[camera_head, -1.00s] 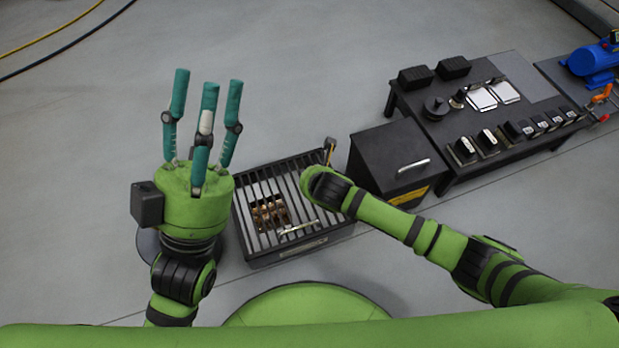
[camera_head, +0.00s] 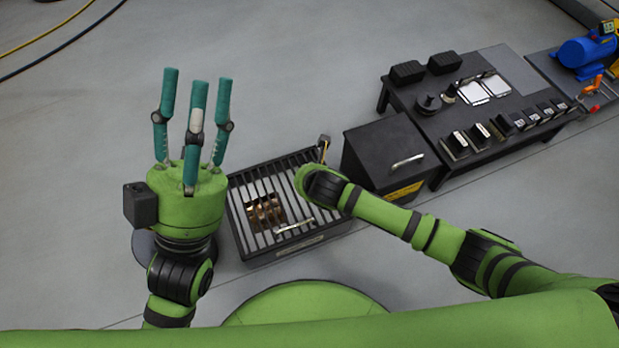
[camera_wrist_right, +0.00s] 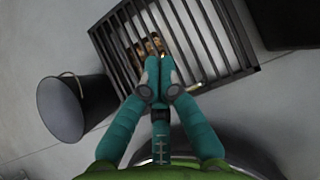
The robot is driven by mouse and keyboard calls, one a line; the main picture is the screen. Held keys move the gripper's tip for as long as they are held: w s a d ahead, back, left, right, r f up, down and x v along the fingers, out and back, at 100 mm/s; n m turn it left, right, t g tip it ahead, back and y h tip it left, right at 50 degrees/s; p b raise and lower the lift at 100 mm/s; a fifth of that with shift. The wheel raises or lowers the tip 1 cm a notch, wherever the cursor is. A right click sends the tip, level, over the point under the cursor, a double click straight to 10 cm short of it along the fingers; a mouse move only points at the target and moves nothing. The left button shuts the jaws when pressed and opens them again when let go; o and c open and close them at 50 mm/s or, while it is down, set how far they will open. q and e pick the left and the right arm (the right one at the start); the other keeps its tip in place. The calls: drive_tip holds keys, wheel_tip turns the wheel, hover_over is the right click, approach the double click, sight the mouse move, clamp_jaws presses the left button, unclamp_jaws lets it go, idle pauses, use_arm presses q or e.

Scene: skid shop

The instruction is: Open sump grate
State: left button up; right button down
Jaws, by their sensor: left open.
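The sump grate (camera_head: 285,243) is a dark barred lid over a box on the floor, lying flat. The grate also shows in the right wrist view (camera_wrist_right: 205,40). My left gripper (camera_head: 192,95) is open and empty, fingers pointing up, left of the grate. My right wrist is over the grate's right side. My right gripper (camera_wrist_right: 162,70) shows its fingers drawn close together over the grate near the handle. Their overlap hides the tips and any contact.
A black box with a handle (camera_head: 385,155) stands right of the grate, beside a low black table (camera_head: 455,110) with several small parts. A blue machine (camera_head: 585,55) is at far right. Floor beyond the grate is clear.

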drive_tip(key=v, duration=1.1)
drive_tip(key=shift+s, duration=0.15)
